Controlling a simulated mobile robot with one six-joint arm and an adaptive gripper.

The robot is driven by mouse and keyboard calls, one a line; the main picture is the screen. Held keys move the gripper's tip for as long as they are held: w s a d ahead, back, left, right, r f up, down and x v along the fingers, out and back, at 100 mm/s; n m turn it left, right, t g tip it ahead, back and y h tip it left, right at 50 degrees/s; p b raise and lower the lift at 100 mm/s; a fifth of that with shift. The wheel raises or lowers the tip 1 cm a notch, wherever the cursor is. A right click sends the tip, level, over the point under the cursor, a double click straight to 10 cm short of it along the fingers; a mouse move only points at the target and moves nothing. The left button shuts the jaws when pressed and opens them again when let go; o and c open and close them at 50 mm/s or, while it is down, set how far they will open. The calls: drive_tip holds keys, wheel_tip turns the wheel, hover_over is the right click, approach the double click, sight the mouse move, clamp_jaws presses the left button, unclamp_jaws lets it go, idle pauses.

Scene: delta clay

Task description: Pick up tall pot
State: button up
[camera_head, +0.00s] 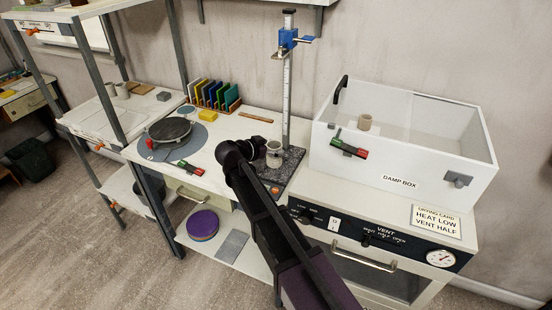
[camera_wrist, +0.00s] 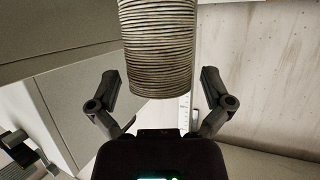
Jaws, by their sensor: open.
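A pale grey-brown pot (camera_head: 274,159) stands on the dark stone slab at the foot of the height gauge. A ribbed, cylindrical pot (camera_wrist: 158,45) fills the top middle of the wrist view; its far end is cut off by the frame. I take it to be the same tall pot. My gripper (camera_wrist: 160,84) is open, one finger on each side of the pot, with gaps between fingers and wall. In the head view my gripper (camera_head: 254,149) is right beside the pot, and my arm partly hides that spot.
The height gauge (camera_head: 287,95) rises right behind the pot. A white damp box (camera_head: 413,165) with a small pot (camera_head: 365,122) inside stands to the right. A banding wheel (camera_head: 169,130) and coloured upright tiles (camera_head: 214,94) are to the left.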

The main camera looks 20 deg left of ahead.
drive_tip(key=shift+w+d+f, duration=0.15)
drive_tip(key=shift+w+f, duration=0.05)
drive_tip(key=shift+w, duration=0.1)
idle(0.4)
drive_tip(key=c, duration=1.2)
drive_tip(key=shift+r, duration=0.2)
drive_tip(key=s+a+r+p, duration=0.1)
drive_tip(key=s, duration=0.4)
drive_tip(key=s+a+r+p, duration=0.1)
drive_tip(key=s+r+p, duration=0.1)
drive_tip(key=s, duration=0.3)
drive_tip(key=s+a+r+p, duration=0.1)
drive_tip(key=s+p, duration=0.1)
drive_tip(key=s, duration=0.3)
drive_tip(key=shift+s+a+r, duration=0.35)
